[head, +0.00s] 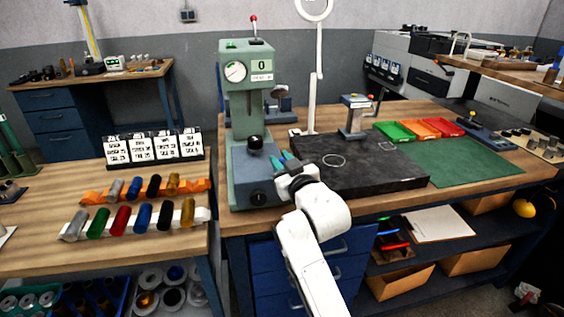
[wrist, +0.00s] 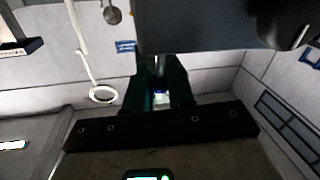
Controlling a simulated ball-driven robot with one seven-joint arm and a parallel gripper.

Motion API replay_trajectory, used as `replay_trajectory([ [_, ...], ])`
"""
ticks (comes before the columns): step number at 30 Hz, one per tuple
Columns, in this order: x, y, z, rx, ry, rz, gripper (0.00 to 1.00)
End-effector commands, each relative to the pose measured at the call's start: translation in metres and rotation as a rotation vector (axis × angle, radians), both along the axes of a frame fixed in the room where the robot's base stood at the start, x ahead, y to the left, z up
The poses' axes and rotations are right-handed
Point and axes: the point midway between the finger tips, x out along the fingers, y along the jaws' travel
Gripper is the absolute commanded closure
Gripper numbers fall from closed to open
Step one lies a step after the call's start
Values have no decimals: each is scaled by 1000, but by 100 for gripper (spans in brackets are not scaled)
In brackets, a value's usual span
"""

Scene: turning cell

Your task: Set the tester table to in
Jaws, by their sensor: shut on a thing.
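The tester (head: 237,115) is a grey-green upright machine with a round dial, a display showing 0 and a red-tipped lever on top. It stands on the wooden bench. In the wrist view my gripper (wrist: 160,85) is shut on a small grey rod (wrist: 160,66) below a dark block (wrist: 195,25). The fingers hide most of the rod.
A black plate (head: 380,168) lies right of the tester, with a small stand (head: 354,118) and a ring lamp (head: 314,10) behind. Green, orange and red trays (head: 432,128) and a green mat (head: 465,158) are farther right. Coloured cylinders (head: 122,220) lie in racks on the left bench.

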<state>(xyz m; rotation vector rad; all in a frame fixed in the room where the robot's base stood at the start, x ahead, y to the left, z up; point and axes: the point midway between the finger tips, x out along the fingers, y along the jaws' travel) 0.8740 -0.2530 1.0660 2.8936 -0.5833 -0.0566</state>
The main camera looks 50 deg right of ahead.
Motion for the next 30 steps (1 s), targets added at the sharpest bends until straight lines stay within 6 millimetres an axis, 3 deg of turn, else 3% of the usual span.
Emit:
replay_trajectory([
  [4, 0, 0, 0, 0, 0, 0, 100],
  [17, 1, -1, 0, 0, 0, 0, 100],
  [20, 10, -6, 0, 0, -1, -1, 100],
  [30, 70, -47, -2, 1, -3, -1, 100],
])
